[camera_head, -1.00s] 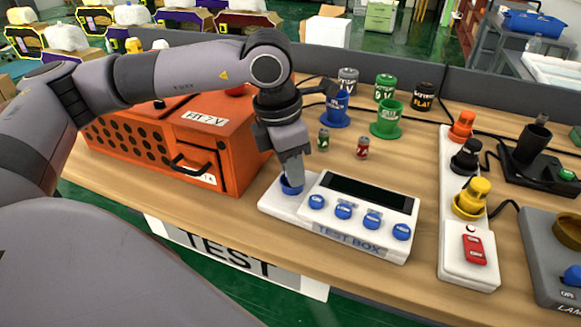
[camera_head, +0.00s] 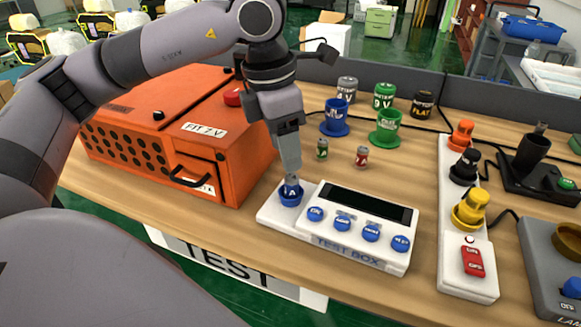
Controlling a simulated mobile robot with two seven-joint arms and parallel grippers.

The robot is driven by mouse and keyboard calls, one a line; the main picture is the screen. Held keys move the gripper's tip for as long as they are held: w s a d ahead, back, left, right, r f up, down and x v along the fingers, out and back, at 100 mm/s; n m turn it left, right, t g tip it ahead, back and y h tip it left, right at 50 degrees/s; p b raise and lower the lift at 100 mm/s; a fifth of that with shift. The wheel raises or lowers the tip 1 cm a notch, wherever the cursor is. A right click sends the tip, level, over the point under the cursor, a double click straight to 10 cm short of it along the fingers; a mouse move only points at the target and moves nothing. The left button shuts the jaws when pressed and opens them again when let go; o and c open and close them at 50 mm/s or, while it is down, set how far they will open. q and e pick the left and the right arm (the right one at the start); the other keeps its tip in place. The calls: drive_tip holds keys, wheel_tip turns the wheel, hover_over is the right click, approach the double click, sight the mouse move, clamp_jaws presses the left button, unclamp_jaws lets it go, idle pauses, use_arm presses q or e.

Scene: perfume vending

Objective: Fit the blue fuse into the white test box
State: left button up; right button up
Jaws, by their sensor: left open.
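The white test box (camera_head: 300,206) lies near the front edge of the table. It has a dark screen, a row of blue buttons and a round blue socket (camera_head: 291,200) at its left end. My left gripper (camera_head: 291,180) points down at this socket, its fingertips at or just above the rim. It is open. A small blue piece with a pale mark shows at the fingertips, inside the socket ring. It looks like the blue fuse (camera_head: 291,190), but the fingers partly cover it and I cannot tell how deep it sits. My right gripper is not in view.
An orange box (camera_head: 235,145) stands left of my gripper. A green fuse (camera_head: 322,149) and a red fuse (camera_head: 362,157) stand behind the test box. Blue (camera_head: 336,116) and green (camera_head: 387,127) cups are further back. A white power strip (camera_head: 455,225) lies to the right.

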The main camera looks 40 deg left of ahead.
use_arm(q)
drive_tip(key=r, duration=0.4)
drive_tip(key=shift+s+a+r, duration=0.1)
drive_tip(key=shift+s+a, duration=0.1)
drive_tip(key=shift+a, duration=0.1)
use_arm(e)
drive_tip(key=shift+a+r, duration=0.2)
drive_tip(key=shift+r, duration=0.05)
